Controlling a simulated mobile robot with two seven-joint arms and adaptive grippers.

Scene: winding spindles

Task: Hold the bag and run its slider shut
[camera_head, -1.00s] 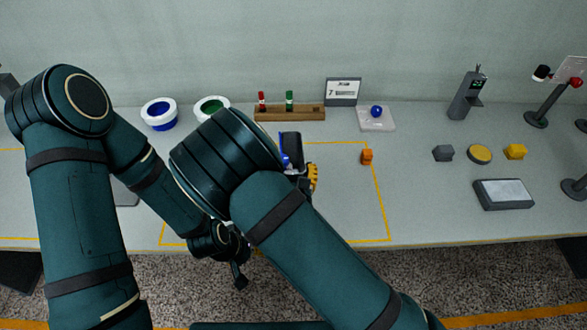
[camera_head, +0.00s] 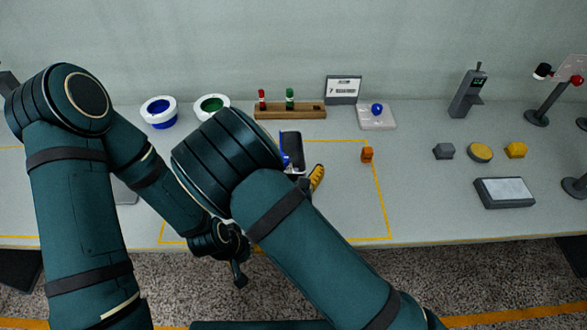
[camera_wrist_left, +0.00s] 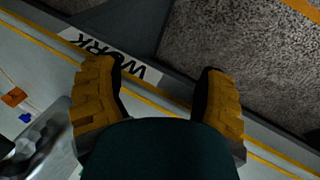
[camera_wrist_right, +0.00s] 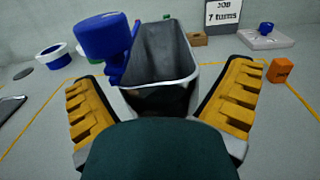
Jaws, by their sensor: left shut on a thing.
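I can make out no bag or slider in these views. A grey open-topped tub (camera_wrist_right: 160,60) stands between the spread fingers of my right gripper (camera_wrist_right: 165,78), with a blue knob (camera_wrist_right: 102,38) at its left. The tub's dark top also shows in the head view (camera_head: 292,146). The right fingers stand apart from its sides. In the head view my right arm hides most of that gripper. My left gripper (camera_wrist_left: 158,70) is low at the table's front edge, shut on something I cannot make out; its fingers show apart.
An orange block (camera_head: 367,154) lies right of the tub. Behind stand a blue-centred ring (camera_head: 159,112), a green-centred ring (camera_head: 211,107), a wooden rack (camera_head: 270,113) and a sign (camera_head: 343,91). A grey tablet (camera_head: 504,193) lies right.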

